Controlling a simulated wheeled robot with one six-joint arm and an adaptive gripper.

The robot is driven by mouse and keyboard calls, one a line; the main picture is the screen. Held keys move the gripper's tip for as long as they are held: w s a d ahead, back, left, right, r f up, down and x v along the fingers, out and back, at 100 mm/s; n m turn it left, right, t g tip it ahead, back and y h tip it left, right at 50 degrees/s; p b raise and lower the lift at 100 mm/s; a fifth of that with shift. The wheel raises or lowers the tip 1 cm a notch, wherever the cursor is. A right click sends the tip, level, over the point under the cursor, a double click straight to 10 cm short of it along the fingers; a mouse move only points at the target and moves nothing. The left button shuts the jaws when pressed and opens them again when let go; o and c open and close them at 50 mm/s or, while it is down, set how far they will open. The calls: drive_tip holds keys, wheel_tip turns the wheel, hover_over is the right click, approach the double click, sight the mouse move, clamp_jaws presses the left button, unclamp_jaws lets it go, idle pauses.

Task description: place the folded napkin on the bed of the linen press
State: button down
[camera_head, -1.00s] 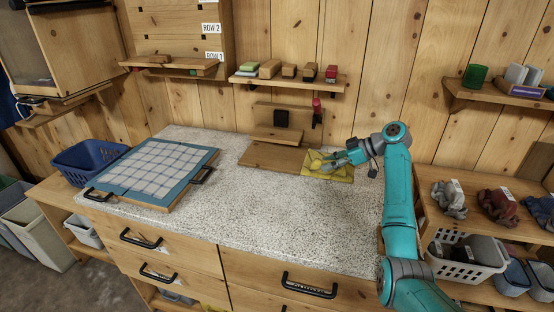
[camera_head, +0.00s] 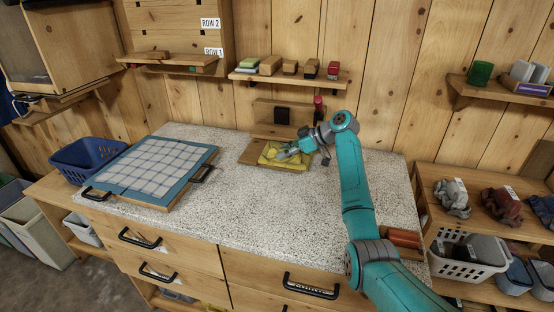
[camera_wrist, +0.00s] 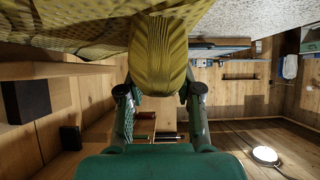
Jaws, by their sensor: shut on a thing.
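The yellow folded napkin (camera_head: 272,161) is gripped by one edge in my gripper (camera_head: 291,154). In the wrist view the bunched yellow cloth (camera_wrist: 160,50) is pinched between my two fingers (camera_wrist: 159,92). The linen press (camera_head: 281,130) stands at the back of the counter, with a wooden upright, a black block (camera_head: 282,116) and a red-topped handle (camera_head: 318,104). The napkin lies over the wooden bed (camera_head: 248,155) and hides much of it. I cannot tell whether the napkin touches the bed.
A blue-framed board with a checked cloth (camera_head: 150,165) lies on the left of the speckled counter (camera_head: 255,200). A blue basket (camera_head: 85,162) stands beyond its left side. A shelf with several small blocks (camera_head: 290,76) hangs above the press. The counter's middle is clear.

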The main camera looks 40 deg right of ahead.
drive_tip(key=shift+w+a, duration=0.55)
drive_tip(key=shift+w, duration=0.2)
drive_tip(key=shift+w+a+f, duration=0.15)
drive_tip(key=shift+w+f, duration=0.05)
drive_tip(key=shift+f, duration=0.65)
drive_tip(key=shift+w+a+f, duration=0.15)
drive_tip(key=shift+w+f, duration=0.05)
drive_tip(key=shift+f, duration=0.65)
drive_tip(key=shift+f, duration=0.1)
drive_tip(key=c, duration=0.8)
unclamp_jaws()
wheel_tip(320, 180, up, 7)
hover_over(305, 161)
